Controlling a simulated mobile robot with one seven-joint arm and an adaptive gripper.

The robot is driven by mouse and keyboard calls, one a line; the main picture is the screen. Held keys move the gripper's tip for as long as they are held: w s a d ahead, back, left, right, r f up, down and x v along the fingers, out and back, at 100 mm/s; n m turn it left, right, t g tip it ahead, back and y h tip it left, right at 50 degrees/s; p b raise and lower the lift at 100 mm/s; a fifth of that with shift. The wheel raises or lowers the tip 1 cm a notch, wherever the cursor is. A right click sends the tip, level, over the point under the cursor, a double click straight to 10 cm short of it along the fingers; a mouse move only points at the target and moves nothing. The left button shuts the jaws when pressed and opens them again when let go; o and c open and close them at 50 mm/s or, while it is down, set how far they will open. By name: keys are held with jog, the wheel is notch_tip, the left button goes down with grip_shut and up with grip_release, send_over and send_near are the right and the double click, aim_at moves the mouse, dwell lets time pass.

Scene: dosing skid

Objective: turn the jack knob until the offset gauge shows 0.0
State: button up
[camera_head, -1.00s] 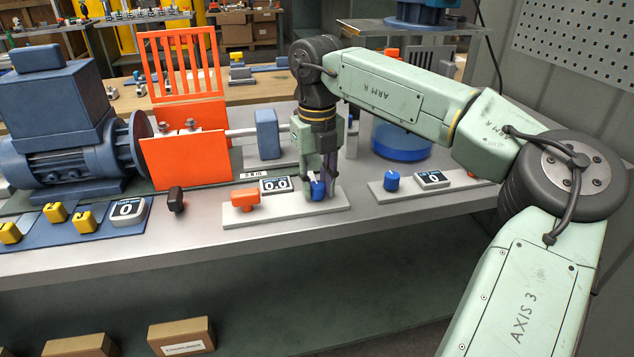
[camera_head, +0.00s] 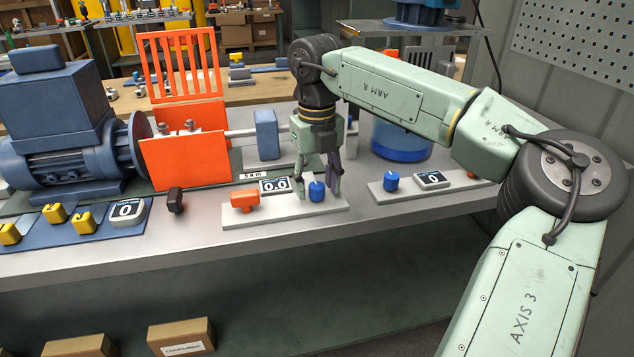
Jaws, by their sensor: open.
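A blue knob (camera_head: 317,191) stands on a light plate (camera_head: 285,211) at the bench's front. On the same plate are an orange handle (camera_head: 245,199) and a gauge (camera_head: 276,185) that reads 0.0. My gripper (camera_head: 318,188) points down at this blue knob with its fingers spread apart, one on each side of it. I cannot tell whether a finger touches the knob. No label shows which knob is the jack knob.
Right of it, another plate carries a second blue knob (camera_head: 391,181) and a display (camera_head: 432,180) reading 0. A blue motor (camera_head: 62,125), an orange guard (camera_head: 186,160), a black knob (camera_head: 176,199) and yellow parts (camera_head: 55,212) stand left. Cardboard boxes (camera_head: 181,337) lie below.

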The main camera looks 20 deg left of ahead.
aim_at(316, 185)
notch_tip(316, 185, up, 12)
dwell(0.4)
jog(key=shift+a+f, duration=0.1)
jog(key=shift+f, duration=0.05)
